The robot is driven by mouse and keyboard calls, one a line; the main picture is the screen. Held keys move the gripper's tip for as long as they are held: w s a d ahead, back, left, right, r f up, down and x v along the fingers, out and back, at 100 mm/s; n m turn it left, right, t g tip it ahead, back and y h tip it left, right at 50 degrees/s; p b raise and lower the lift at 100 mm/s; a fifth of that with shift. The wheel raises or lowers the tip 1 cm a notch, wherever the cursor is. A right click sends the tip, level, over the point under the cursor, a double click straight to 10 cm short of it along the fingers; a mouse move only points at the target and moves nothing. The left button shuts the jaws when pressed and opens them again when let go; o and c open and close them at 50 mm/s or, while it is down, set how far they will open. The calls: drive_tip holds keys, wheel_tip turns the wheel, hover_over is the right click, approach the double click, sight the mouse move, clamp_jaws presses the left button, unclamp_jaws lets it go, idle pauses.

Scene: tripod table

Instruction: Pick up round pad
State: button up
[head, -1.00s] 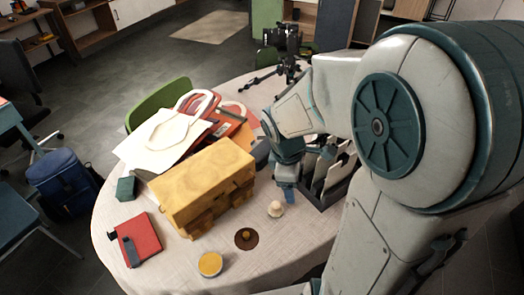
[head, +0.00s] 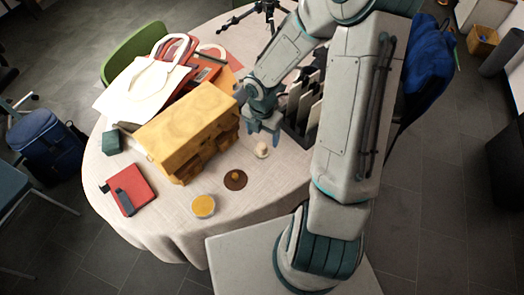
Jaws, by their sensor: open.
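Two flat round things lie on the cloth-covered table (head: 166,225), and I cannot tell for sure which is the round pad. One is a dark brown disc (head: 229,185) with a small yellowish-brown knob on top. The other is a yellow-topped disc (head: 203,206) with a pale rim, nearer the front edge. My gripper (head: 263,135) points down, open, above and behind the small pale knob-shaped piece (head: 262,150). It is up and to the right of both discs and appears empty.
A yellow-brown block-like case (head: 185,125) stands left of my gripper. A dark rack (head: 301,115) stands close on its right. A red book (head: 131,189) and a teal box (head: 111,143) lie at left. White sheets and a bag (head: 145,85) fill the back.

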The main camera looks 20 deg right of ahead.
sight(262, 145)
drive_tip(key=f, duration=0.2)
drive_tip(key=f+b, duration=0.1)
drive_tip(key=f, duration=0.3)
drive_tip(key=shift+s+a+f, duration=0.2)
drive_tip(key=shift+a+f, duration=0.05)
drive_tip(key=shift+f, duration=0.15)
drive_tip(key=c, duration=1.1)
